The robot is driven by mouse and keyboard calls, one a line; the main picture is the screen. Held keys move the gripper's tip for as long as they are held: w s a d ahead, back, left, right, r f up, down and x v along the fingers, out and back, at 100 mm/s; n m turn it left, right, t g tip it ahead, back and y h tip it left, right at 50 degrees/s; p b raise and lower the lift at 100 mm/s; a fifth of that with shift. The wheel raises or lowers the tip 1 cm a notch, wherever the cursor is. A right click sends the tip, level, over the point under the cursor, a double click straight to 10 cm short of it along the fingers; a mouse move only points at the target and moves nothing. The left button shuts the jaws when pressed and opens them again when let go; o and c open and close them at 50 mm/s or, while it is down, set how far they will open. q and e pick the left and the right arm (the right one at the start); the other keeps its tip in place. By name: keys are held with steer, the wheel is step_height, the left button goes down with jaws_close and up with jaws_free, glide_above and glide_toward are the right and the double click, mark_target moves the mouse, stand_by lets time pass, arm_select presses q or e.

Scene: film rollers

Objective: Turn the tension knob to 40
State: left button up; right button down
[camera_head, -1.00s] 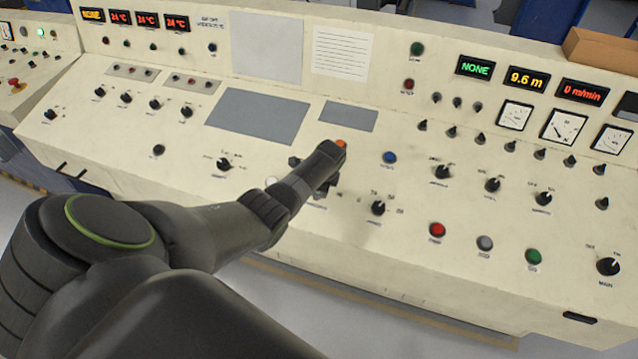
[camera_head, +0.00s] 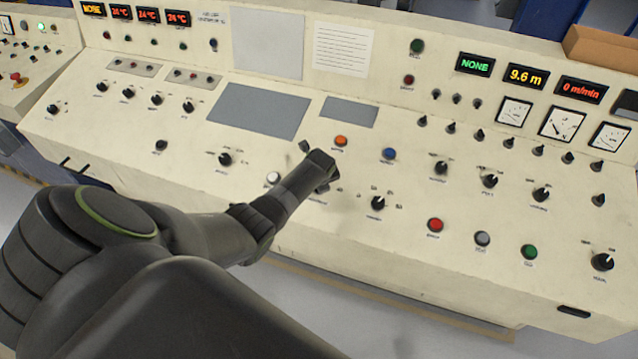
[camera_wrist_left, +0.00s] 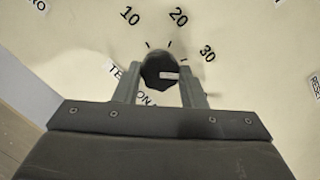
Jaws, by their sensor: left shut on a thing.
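The tension knob (camera_wrist_left: 158,70) is black with a white pointer line. In the left wrist view it sits between the two fingers of my left gripper (camera_wrist_left: 160,88), which is shut on it. The pointer lies nearly level, toward the right, below the 30 mark. The dial labels 10, 20 and 30 read clearly around it; the lettering below is partly covered by the fingers. In the head view my left gripper (camera_head: 318,172) is at the panel below the orange button, and my arm hides the knob. My right gripper is not in view.
An orange button (camera_head: 341,141) and a blue button (camera_head: 389,154) are just above and right of my gripper. A white button (camera_head: 274,179) is close to its left. Another black knob (camera_head: 377,203) stands to the right. The sloped cream panel (camera_head: 330,235) carries several more controls.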

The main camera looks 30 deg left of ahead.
arm_select(q)
steer(key=m, duration=0.5)
steer(key=shift+s+a+t+h, duration=0.1)
steer(key=shift+t+h, duration=0.3)
steer(key=shift+m, duration=0.4)
steer(key=o, duration=1)
steer(key=shift+s+r, duration=0.1)
steer(key=shift+r, duration=0.05)
steer(key=shift+b+v, duration=0.35)
steer(key=shift+v, duration=0.6)
steer(key=b+v, duration=0.1)
steer(key=v, duration=1.4)
steer(key=shift+b, duration=0.3)
